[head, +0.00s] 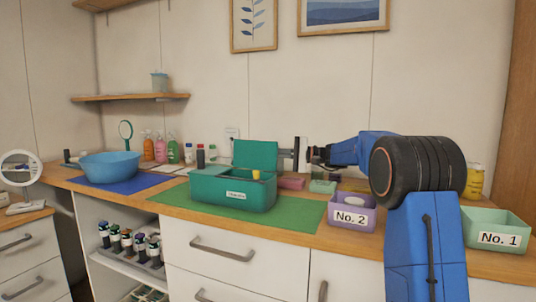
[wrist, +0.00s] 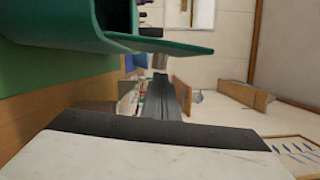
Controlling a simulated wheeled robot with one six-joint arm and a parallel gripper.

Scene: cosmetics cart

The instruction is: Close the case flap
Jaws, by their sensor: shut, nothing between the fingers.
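The teal case (head: 232,192) stands on a green mat, with a white label on its front and something yellow inside. Its flap (head: 255,155) stands up at the back, so the case is open. My gripper (head: 285,153) is shut and empty, pointing left at the flap's right edge, level with its upper part. In the wrist view the flap (wrist: 175,45) juts out from the case (wrist: 45,22), just above my shut fingers (wrist: 160,82). Whether fingers and flap touch, I cannot tell.
The green mat (head: 170,195) is bare left of the case. A purple No. 2 bin (head: 364,217) and mint No. 1 bin (head: 510,218) stand to the right. A blue bowl (head: 110,166) and several bottles (head: 173,152) are to the left. The wall is close behind.

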